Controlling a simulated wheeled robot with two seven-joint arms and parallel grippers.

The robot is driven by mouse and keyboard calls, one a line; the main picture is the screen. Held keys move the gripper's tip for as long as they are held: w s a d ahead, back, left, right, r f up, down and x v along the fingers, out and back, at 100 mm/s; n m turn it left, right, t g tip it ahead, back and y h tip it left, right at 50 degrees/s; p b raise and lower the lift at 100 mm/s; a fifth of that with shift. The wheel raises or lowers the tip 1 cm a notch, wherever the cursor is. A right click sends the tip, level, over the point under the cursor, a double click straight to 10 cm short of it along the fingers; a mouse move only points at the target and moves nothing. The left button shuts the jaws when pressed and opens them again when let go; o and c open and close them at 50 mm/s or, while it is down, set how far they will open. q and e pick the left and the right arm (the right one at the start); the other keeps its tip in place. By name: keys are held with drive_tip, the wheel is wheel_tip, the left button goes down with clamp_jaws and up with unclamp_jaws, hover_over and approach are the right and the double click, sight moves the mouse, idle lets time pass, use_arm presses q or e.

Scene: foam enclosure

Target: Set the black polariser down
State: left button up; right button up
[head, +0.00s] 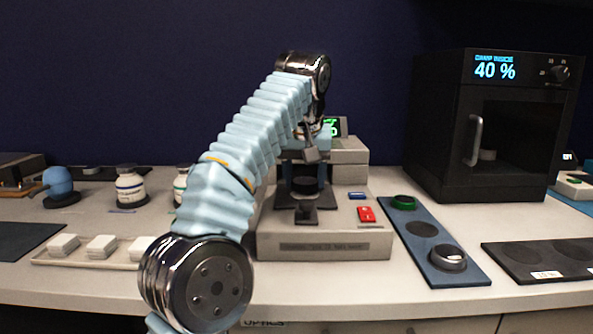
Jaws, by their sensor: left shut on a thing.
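My left arm rises from the bottom and bends over at the top, and my left gripper (312,152) points down over the grey instrument (330,243). The gripper is shut on the black polariser, which the arm and fingers mostly hide. A dark round piece (305,186) shows below the fingers, inside the instrument; I cannot tell whether it is part of the instrument or the held piece. My right gripper is not in view.
A blue tray (452,278) to the right holds a green-rimmed piece (403,202) and a dark silver-rimmed piece (448,258), with a bare recess (422,229) between them. A black cabinet (436,130) stands behind. Vials and a white-block tray (75,262) are left.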

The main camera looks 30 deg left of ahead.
use_arm(q)
drive_tip(key=shift+f+b, duration=0.5)
drive_tip(key=shift+f, duration=0.15)
idle(0.3)
drive_tip(key=o, duration=1.2)
